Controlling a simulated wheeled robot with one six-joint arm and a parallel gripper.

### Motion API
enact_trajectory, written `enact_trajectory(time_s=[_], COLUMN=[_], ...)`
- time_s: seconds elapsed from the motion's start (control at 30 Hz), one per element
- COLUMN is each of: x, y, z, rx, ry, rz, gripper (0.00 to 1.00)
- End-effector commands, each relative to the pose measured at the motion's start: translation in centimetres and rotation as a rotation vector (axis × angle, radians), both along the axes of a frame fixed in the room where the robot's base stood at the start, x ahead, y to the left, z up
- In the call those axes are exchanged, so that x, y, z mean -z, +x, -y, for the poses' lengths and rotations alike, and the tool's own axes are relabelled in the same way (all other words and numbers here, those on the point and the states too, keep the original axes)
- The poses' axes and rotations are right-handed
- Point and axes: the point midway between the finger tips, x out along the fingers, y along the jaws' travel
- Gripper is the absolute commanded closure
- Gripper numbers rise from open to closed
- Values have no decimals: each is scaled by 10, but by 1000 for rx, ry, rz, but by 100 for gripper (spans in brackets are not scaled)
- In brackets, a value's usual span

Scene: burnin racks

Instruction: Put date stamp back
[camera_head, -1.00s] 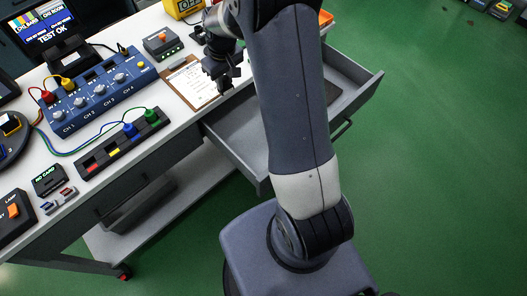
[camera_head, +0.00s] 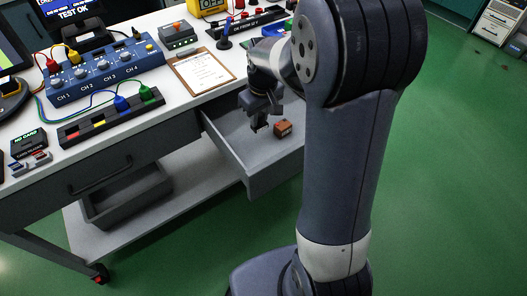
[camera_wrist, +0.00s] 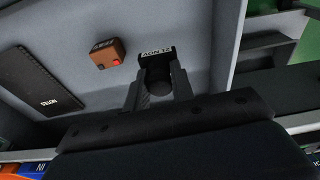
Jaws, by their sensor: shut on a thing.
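My gripper (camera_wrist: 160,85) is shut on the date stamp (camera_wrist: 157,53), a small black piece with a pale label that seems to read a date. In the head view my gripper (camera_head: 262,120) points down into the open grey drawer (camera_head: 228,148). The stamp is hard to make out there against the dark fingers. The wrist view shows the stamp over the drawer's bare floor; I cannot tell whether it touches. A small brown block (camera_head: 283,128) with a red spot lies in the drawer beside my gripper; it also shows in the wrist view (camera_wrist: 107,53).
A black notebook (camera_wrist: 40,82) lies in the drawer. The drawer's side wall (camera_wrist: 232,45) rises close to the right of my gripper in the wrist view. On the bench above are a clipboard (camera_head: 203,71), a blue channel box (camera_head: 105,76) and a terminal strip (camera_head: 110,118).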

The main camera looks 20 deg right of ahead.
Motion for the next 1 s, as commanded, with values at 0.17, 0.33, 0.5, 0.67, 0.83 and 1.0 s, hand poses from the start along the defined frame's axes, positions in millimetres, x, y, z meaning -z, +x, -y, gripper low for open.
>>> enact_trajectory(time_s=[0.17,0.33,0.5,0.67,0.83,1.0], x=[37,55,71,93,93,96], y=[-1,0,-1,-1,0,0], z=[0,0,0,0,0,0], rx=[0,1,1,1,1,1], ry=[0,0,0,1,1,1], rz=[-7,-2,-5,-4,0,-1], gripper=[91,91,91,91,91,91])
